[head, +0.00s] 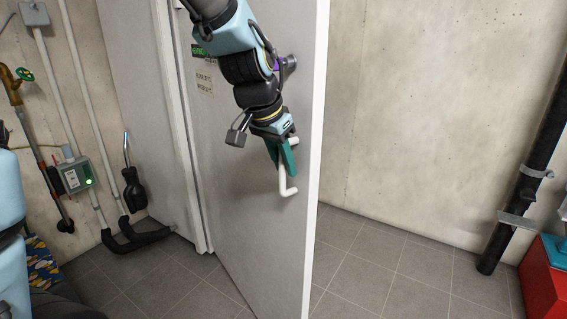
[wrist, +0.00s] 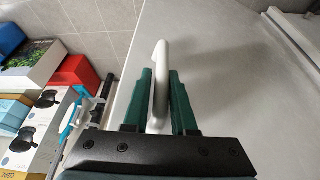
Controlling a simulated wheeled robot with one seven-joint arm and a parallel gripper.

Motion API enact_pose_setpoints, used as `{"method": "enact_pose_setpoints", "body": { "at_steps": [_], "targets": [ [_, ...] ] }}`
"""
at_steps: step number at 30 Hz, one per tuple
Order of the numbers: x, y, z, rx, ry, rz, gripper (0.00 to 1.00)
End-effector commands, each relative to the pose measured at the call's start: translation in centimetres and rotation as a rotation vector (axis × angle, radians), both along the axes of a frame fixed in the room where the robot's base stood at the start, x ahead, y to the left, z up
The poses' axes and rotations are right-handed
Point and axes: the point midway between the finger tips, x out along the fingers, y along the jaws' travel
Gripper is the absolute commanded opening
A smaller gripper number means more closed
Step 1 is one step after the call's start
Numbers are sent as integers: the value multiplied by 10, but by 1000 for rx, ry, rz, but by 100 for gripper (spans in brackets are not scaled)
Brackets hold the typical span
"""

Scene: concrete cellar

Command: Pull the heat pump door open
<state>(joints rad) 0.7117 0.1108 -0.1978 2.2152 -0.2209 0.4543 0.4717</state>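The heat pump door (head: 245,215) is a tall light-grey panel in the head view, standing ajar with its free edge on the right, angled out from the frame. Its white bar handle (head: 284,182) is near that free edge. My gripper (head: 281,155) is at the upper part of the handle, its green fingers on either side of the bar. The exact contact on the far side is hard to see.
In the head view, a grey box with a green light (head: 75,178) and pipes are on the left wall. A black pipe (head: 525,180) and a red box (head: 543,285) stand at right. Tiled floor right of the door is clear. The wrist view shows several boxes (wrist: 30,60).

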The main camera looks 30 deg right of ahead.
Motion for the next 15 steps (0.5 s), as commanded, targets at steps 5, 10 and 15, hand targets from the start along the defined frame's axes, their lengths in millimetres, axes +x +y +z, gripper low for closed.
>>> {"method": "enact_pose_setpoints", "body": {
  "at_steps": [5, 10, 15],
  "targets": [
    [0, 0, 0, 0, -2, -1, 46],
    [1, 0, 0, 0, -2, 0, 50],
    [1, 1, 3, -2, -4, -1, 50]
  ]
}}
